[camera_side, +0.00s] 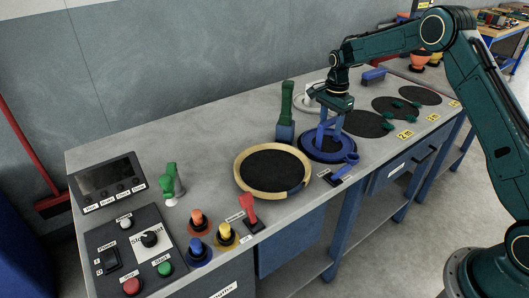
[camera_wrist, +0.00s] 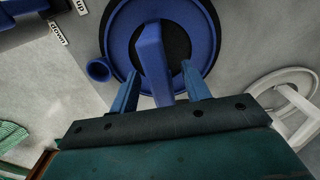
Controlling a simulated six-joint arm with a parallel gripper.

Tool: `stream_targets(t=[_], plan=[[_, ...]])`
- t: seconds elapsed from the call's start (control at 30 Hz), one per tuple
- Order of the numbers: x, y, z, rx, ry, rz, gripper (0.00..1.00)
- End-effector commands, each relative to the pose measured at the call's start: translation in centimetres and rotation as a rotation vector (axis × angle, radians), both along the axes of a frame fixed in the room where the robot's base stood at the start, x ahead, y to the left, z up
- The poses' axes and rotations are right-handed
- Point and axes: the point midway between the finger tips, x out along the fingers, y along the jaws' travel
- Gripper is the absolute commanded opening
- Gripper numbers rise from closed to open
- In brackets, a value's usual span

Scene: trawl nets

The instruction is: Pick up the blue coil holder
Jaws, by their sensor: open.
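The blue coil holder (camera_side: 316,154) is a round blue ring with a black middle, lying on the grey bench below my gripper (camera_side: 330,118). In the wrist view the coil holder (camera_wrist: 117,38) fills the upper middle, and a blue upright bar (camera_wrist: 151,50) rises from its centre. My gripper (camera_wrist: 160,82) is open, with one blue finger on each side of the bar. A gap shows between the bar and each finger. In the side view the fingers hide part of the bar.
A yellow ring (camera_side: 240,181) lies left of the coil holder. A green-handled tool with a blue base (camera_side: 285,132) stands close behind. A white ring (camera_wrist: 258,100) lies to the right in the wrist view. A blue lever (camera_side: 343,172) sits in front.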

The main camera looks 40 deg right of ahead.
Motion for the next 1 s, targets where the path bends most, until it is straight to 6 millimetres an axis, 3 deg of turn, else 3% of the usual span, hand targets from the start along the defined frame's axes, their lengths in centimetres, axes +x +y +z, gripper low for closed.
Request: stream_targets(t=[0.1,0.33,0.77,1.0], plan=[[0.0,0.0,0.0,0.000,0.000,0.000,0.45],[0.0,0.0,0.0,0.000,-0.001,0.000,0.00],[0.1,0.0,0.3,0.000,-0.002,0.000,0.00],[0.1,0.0,2.0,-0.001,-0.005,0.000,0.00]])
